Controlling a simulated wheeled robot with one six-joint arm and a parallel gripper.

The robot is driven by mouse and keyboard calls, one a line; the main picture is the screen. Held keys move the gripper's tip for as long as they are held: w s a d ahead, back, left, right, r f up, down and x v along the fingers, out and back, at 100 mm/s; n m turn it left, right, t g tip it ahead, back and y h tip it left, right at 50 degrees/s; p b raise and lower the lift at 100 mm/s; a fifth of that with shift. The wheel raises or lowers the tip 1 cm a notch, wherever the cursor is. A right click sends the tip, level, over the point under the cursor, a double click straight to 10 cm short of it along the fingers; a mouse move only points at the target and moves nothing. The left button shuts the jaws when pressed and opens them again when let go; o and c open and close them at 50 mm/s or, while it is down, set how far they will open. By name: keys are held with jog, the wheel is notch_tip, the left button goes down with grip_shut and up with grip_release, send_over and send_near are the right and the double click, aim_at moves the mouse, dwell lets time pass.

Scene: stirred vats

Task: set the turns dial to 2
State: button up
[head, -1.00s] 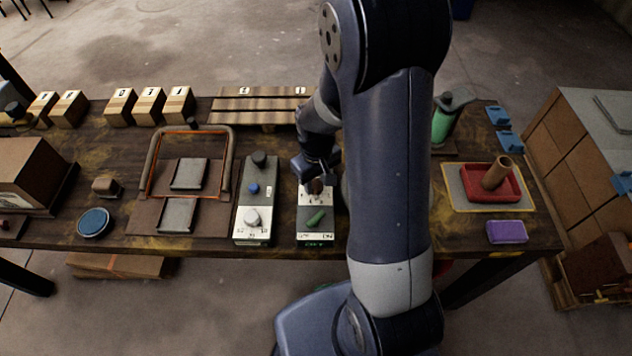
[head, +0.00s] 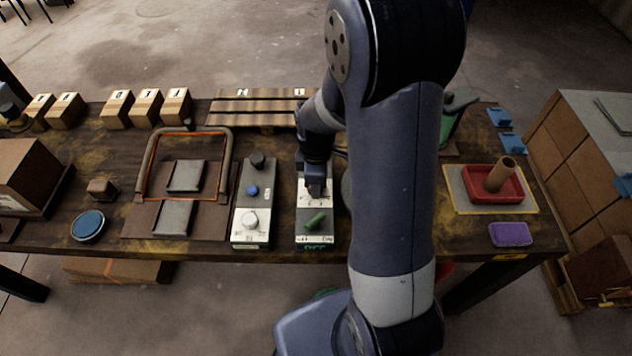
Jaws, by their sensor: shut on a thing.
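A white plate with small dark marks lies behind the green knob; the marks are too small to read. My gripper (head: 315,190) points down over this plate and is shut on a small dark dial knob. The fingers hide the knob, so its pointing direction cannot be seen.
A second panel (head: 251,218) with a white knob, a blue button and a black knob stands just left. Further left is a tubular frame (head: 147,165) over metal plates. At right are a red tray (head: 480,197) and a purple block (head: 510,234).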

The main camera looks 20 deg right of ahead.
jog(key=shift+n, duration=1.1)
jog(key=o, duration=1)
notch_tip(320, 180, up, 11)
jog(key=shift+f, duration=0.25)
notch_tip(320, 180, down, 11)
jog(key=shift+r, duration=0.2)
